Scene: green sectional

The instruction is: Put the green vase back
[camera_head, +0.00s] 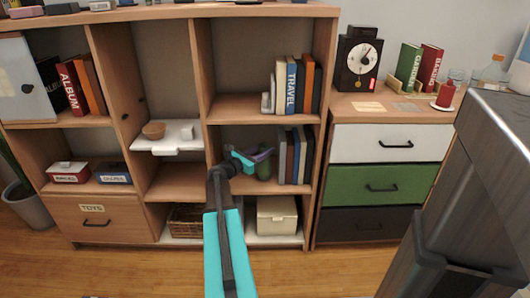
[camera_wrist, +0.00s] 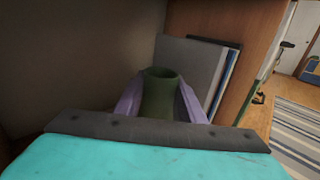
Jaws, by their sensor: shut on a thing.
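The green vase (camera_wrist: 160,97) stands upright between my purple fingers in the wrist view, with its open mouth showing. My gripper (camera_wrist: 158,105) is shut on it, one finger on each side. In the head view, the vase (camera_head: 264,170) is in the middle-right compartment of the wooden shelf (camera_head: 201,60), just left of a row of books. My gripper (camera_head: 262,156) reaches into that compartment at the vase's upper part. I cannot tell whether the vase's base touches the shelf board.
Several grey and blue books (camera_head: 294,157) stand close to the right of the vase; they also show in the wrist view (camera_wrist: 195,65). A white tray with a brown bowl (camera_head: 154,130) juts out at the left.

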